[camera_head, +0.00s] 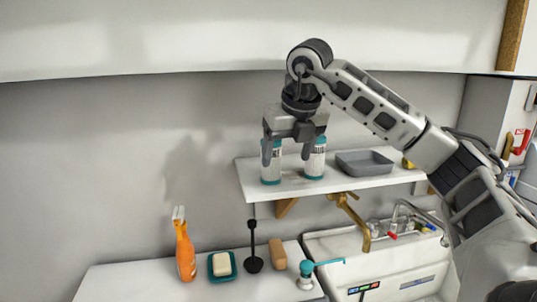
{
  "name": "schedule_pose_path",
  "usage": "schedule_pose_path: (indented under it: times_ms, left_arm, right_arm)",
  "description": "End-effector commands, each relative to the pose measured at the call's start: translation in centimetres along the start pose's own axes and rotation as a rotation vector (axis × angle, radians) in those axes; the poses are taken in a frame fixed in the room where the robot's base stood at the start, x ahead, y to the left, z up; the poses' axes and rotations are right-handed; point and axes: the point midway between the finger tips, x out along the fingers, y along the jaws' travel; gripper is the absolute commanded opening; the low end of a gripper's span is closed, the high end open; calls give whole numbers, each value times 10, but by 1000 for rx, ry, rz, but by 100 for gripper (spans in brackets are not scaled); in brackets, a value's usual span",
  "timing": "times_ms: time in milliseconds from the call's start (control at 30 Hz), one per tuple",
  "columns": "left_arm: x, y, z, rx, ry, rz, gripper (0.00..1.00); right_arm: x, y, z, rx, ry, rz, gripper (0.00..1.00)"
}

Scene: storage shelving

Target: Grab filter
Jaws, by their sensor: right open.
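Two white cylinders with teal ends stand upright on the wall shelf (372,182); they look like filters. One is the left cylinder (271,169), the other the right cylinder (315,164). My right gripper (287,156) hangs fingers-down over the shelf, open, with nothing between its fingers. Its left finger overlaps the upper part of the left cylinder, and its right finger overlaps the left edge of the right one. I cannot tell whether either finger touches a cylinder. My left gripper is not in view.
A grey tray (364,163) sits on the shelf to the right. Below, a counter (130,284) holds an orange spray bottle (185,252), a soap dish (232,274), a black ladle (254,262), a brown block (278,254) and a teal-topped dispenser (306,275). A sink (385,254) is at right.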

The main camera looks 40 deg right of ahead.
Motion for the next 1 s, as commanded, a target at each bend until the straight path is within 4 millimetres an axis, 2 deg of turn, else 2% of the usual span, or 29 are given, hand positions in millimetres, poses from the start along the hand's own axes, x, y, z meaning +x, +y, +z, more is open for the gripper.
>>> schedule_pose_path:
  times_ms: [100, 267, 367, 633, 767, 967, 1000]
  left_arm:
    - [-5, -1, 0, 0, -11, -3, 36]
    - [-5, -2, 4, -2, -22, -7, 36]
    - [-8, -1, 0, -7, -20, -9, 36]
    - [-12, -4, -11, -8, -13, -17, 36]
    - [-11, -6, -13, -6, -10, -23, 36]
    - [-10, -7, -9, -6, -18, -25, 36]
    - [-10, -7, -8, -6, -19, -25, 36]
  right_arm:
    - [5, 1, 19, 0, 2, 2, 70]
    - [11, 1, 30, -2, 0, 2, 70]
    - [14, 2, 38, -3, 2, 3, 70]
    - [29, 2, 76, -4, 0, 2, 70]
    - [41, 1, 74, -5, 0, 1, 70]
    - [43, 1, 73, -5, -1, 2, 70]
    - [43, 1, 73, -5, -1, 2, 68]
